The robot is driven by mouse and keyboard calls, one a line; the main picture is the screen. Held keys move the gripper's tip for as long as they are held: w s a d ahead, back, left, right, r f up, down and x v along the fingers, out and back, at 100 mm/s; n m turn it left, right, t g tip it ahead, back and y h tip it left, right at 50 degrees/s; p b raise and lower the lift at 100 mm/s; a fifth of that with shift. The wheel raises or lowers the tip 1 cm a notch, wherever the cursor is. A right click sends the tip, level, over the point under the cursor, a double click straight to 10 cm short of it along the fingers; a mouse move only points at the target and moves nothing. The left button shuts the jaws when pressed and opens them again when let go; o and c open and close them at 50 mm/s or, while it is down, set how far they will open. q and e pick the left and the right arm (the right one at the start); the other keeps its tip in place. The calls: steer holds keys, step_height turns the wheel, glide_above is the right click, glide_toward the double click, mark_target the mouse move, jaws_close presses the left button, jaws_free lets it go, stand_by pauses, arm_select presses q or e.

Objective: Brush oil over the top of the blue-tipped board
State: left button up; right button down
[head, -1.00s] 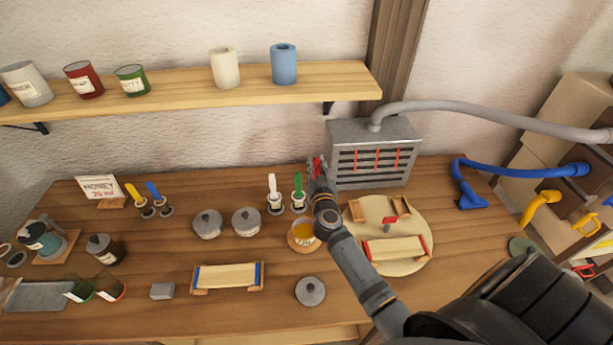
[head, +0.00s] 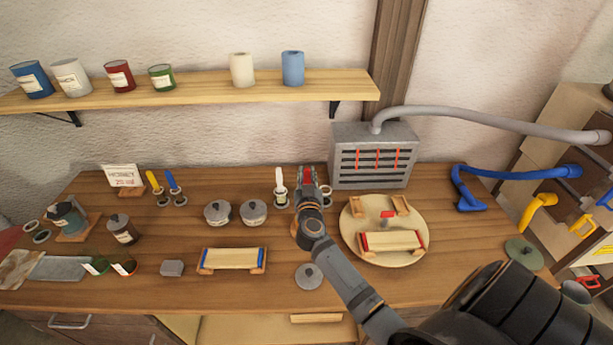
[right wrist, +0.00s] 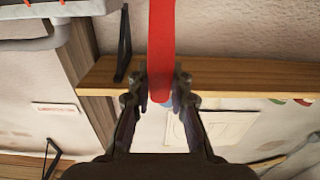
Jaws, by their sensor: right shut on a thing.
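The blue-tipped board (head: 233,258) is a pale lath with blue ends, resting on wooden end supports at the front left of centre on the bench. My right gripper (head: 307,177) is above the bench, to the right of the white-handled brush (head: 280,183) and well right of the board. It is shut on a red handle (head: 308,173), which also shows as a long red strip in the right wrist view (right wrist: 161,40). The far end of the red handle is out of sight. The bowl of amber liquid is hidden behind my right arm. My left gripper is not in view.
A round board (head: 415,254) with a red-tipped lath (head: 390,241) is right of my arm. Grey lidded pots (head: 217,212) stand behind the blue-tipped board. A grey slotted box (head: 372,157) is at the back. A shelf (head: 200,93) hangs above.

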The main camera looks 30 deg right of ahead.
step_height(320, 180, down, 2)
steer(key=shift+f+b, duration=0.1)
steer(key=shift+b, duration=0.85)
step_height(320, 180, down, 2)
steer(key=b, duration=0.3)
steer(key=shift+w+f, duration=0.1)
steer(key=shift+w, duration=0.05)
steer(key=shift+f, duration=0.4)
step_height(320, 180, down, 3)
steer(key=shift+r+b, duration=0.1)
steer(key=shift+b, duration=0.75)
steer(key=shift+f+b, duration=0.3)
steer(key=shift+f, duration=0.4)
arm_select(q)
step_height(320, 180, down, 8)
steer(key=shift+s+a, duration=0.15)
arm_select(e)
steer(key=shift+r, duration=0.1)
